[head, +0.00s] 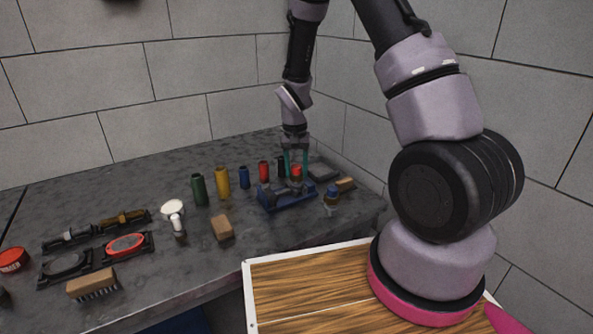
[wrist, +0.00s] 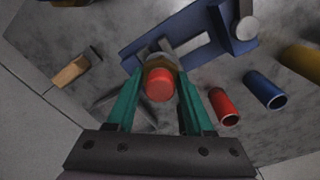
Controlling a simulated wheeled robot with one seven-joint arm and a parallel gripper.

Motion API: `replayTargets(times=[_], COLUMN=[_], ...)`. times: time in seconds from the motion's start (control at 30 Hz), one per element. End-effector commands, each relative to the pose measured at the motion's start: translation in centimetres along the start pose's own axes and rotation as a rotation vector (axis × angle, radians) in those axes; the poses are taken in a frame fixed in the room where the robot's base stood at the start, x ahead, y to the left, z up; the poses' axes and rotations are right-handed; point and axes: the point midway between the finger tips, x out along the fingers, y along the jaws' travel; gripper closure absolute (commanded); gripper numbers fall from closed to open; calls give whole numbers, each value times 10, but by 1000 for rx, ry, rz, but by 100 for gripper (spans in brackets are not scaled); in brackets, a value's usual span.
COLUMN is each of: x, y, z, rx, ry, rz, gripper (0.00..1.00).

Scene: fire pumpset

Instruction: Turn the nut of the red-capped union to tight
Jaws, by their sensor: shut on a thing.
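The red-capped union shows in the wrist view, with its round red cap (wrist: 160,85) facing the camera and its nut (wrist: 160,63) just behind the cap. In the head view the red cap (head: 296,171) is small, at the blue fixture (head: 288,197). My gripper (wrist: 160,72) has green fingers on both sides of the union and is shut on its nut. It comes from above in the head view (head: 294,170). The fingertips partly hide the nut. The blue fixture also lies behind the union in the wrist view (wrist: 185,38). I cannot tell how tight the nut is.
Red (head: 264,171), blue (head: 244,177), yellow (head: 222,182) and green (head: 198,189) cylinders stand left of the fixture. A blue-topped fitting (head: 331,197) and a tan block (head: 346,184) are close on its right. The grey walls meet behind the counter (head: 150,276).

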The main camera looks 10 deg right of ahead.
Motion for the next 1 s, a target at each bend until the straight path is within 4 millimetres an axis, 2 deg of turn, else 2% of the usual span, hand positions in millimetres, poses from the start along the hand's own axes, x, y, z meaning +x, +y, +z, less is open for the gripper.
replayTargets(times=[0.7, 1.0], x=[0, -1], y=[-1, -1], z=[-1, -1], rx=[667, 869], ry=[2, 1], rz=[15, 19], gripper=[100, 100])
